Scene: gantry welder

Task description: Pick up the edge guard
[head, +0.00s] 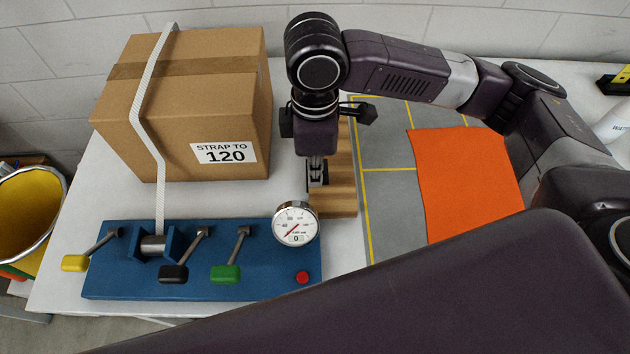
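My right gripper (317,178) points down over a stepped wooden block (339,197) on the white table, to the right of the cardboard box. Its fingers are small and dark here, and I cannot tell whether they are open or shut. I cannot make out the edge guard clearly; the gripper hides part of the wooden block. The cardboard box (195,90), marked "STRAP TO 120", has a white strap (146,120) over it, running down to a blue tensioner base (255,275). My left gripper is not in view.
The base carries a yellow lever (75,263), a black lever (173,274), a green lever (226,273), a red button (303,277) and a round gauge (296,223). An orange cloth (465,180) lies on a grey mat (387,205). A yellow bin (28,210) stands left.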

